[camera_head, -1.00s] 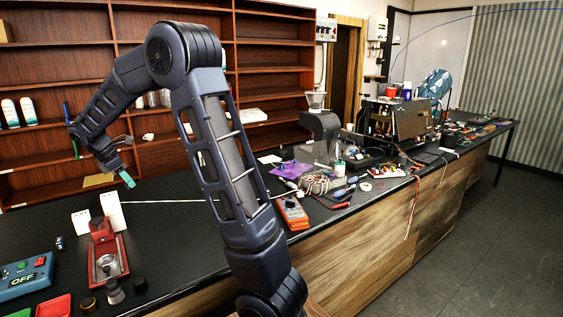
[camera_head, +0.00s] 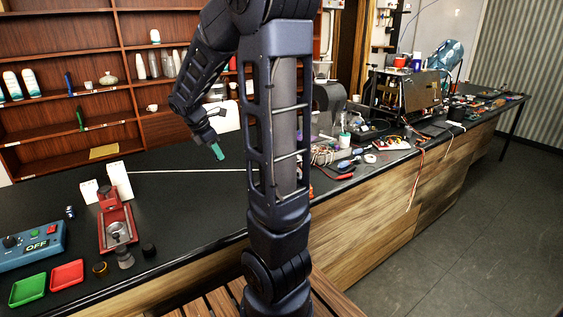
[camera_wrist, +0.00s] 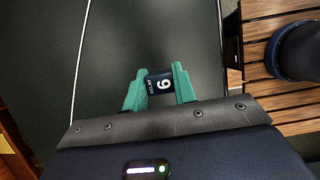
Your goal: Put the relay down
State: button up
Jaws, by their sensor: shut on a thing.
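My gripper (camera_wrist: 160,86) is shut on the relay (camera_wrist: 160,83), a small dark block with a white "6" and lettering, held between its two green fingertips in the wrist view. Below it in that view is bare black counter. In the head view my gripper (camera_head: 218,152) hangs above the black counter (camera_head: 185,205), its green fingertips pointing down. The relay cannot be made out there.
At the left are a blue control box (camera_head: 34,244) reading "OFF", a green tray (camera_head: 28,290), a red tray (camera_head: 67,275) and a red device (camera_head: 116,228). A white cord (camera_head: 185,170) crosses the counter. Tools lie at the right. The middle counter is mostly clear.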

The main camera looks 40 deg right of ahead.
aim_at(227, 204)
notch_tip(227, 204, down, 20)
dwell(0.8)
jog(key=shift+f, duration=0.15)
jog(key=o, duration=0.9)
jog(key=shift+o, duration=0.2)
jog(key=v, duration=1.2)
jog(key=s+r+m+t+y, duration=0.4)
jog(key=s+r+m, duration=1.1)
jog(key=s+m, duration=0.3)
jog(key=shift+s+r+t, duration=0.3)
jog(key=shift+s+r, duration=0.1)
jog(key=shift+s, duration=0.6)
